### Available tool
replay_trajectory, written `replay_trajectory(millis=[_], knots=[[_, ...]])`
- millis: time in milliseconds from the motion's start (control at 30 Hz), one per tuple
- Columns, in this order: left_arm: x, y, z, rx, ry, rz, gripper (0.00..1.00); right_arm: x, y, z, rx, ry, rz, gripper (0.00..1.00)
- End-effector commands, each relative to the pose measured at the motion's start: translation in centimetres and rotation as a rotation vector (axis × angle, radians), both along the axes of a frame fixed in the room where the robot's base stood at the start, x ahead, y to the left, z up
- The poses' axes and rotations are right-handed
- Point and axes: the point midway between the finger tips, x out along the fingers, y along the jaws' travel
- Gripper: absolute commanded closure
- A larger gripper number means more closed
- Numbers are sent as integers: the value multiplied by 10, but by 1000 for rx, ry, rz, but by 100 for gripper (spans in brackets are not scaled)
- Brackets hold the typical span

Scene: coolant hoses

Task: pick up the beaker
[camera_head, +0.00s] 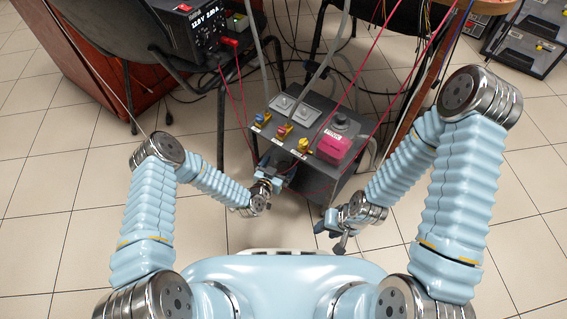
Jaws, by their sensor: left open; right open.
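I cannot make out a clear beaker in the head view. A dark grey box unit (330,178) stands in front of me, with a bright pink block-like item (334,149) on its right front corner; I cannot tell whether this is a container. My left gripper (268,180) is open, close to the front left of the box unit. My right gripper (330,235) is open, in front of the unit's lower right side and below the pink item. Neither gripper visibly holds anything. The small fingers are partly hard to see against the dark unit.
Blue, orange and yellow valves (282,131) line the unit's top, with pale hoses (330,50) and red cables rising behind.

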Motion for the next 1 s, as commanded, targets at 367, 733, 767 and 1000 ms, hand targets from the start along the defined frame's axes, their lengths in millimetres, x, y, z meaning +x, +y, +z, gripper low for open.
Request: replay_trajectory(millis=[367,733,767,1000], knots=[[45,-13,-14,-1,0,0,0,-1,1,-11,2,2,2,57],[50,-16,-14,-1,1,-1,11,0,1,-11,4,3,2,57],[50,-16,-14,-1,1,-1,15,0,1,-11,4,3,2,57],[50,-15,-14,-1,1,-1,52,0,1,-11,3,2,2,57]])
